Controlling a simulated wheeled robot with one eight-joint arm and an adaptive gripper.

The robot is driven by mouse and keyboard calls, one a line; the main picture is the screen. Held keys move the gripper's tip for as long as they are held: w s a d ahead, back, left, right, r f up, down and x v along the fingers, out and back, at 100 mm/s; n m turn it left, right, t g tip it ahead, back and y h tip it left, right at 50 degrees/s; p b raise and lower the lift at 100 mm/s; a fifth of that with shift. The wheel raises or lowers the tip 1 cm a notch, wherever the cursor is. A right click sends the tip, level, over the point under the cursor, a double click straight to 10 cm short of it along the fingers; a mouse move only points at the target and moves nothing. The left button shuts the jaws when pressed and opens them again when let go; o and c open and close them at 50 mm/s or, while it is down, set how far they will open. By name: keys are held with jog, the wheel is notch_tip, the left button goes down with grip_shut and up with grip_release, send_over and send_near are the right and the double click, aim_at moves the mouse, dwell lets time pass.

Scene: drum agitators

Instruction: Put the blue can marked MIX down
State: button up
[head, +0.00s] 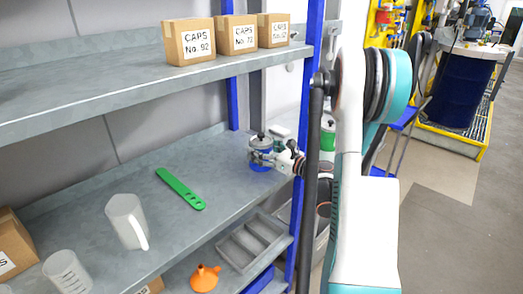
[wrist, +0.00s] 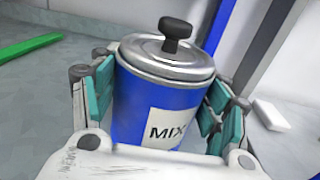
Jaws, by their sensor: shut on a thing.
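The blue can marked MIX (wrist: 160,110) fills the middle of the wrist view. It has a silver lid with a black knob and a white label. My gripper (wrist: 160,95) is shut on it, with teal pads on both sides of its body. In the head view the can (head: 260,155) is at the right end of the middle grey shelf (head: 100,215), close to the blue upright, with my gripper (head: 268,160) around it. The can's base is hidden in the wrist view, and I cannot tell whether it touches the shelf.
A green flat tool (head: 180,189) lies left of the can, with bare shelf between. A white jug (head: 127,221) and a measuring cup (head: 67,271) stand farther left. A blue upright (head: 305,130) is close on the right. Boxes of caps (head: 237,35) sit on the shelf above.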

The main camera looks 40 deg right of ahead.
jog(key=o, duration=1.4)
jog(key=shift+r+p, duration=0.2)
jog(key=shift+p, duration=0.1)
jog(key=s, duration=0.4)
jog(key=s+d+p, duration=0.1)
jog(key=s, duration=0.3)
jog(key=s+d+p, duration=0.1)
jog(key=s, duration=0.3)
jog(key=shift+f, duration=0.1)
